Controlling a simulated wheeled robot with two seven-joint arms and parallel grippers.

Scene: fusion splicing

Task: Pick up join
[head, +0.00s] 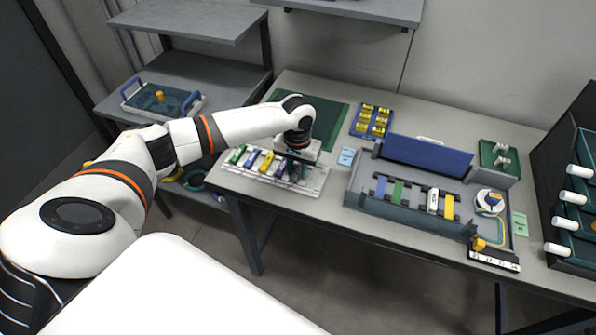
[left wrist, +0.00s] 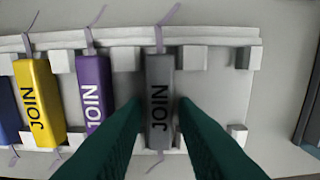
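Several coloured blocks lie side by side in a pale slotted rack (head: 306,190) at the table's front left. In the left wrist view, a grey block marked JOIN (left wrist: 160,100) lies in the rack (left wrist: 215,95), with a thin strand at each end. My left gripper (head: 292,172) is over the rack's right part. Its dark green fingers (left wrist: 158,112) are open, one on each side of the grey block's lower half; I cannot tell whether they touch it. A purple JOIN block (left wrist: 93,92) and a yellow JOIN block (left wrist: 39,102) lie to its left. My right gripper is not in view.
A grey station with a blue lid (head: 428,158) and several coloured bars stands right of the rack. A blue tray of yellow spools (head: 372,121) and a green mat (head: 330,118) lie behind. A dark rack with white rolls (head: 577,198) stands far right.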

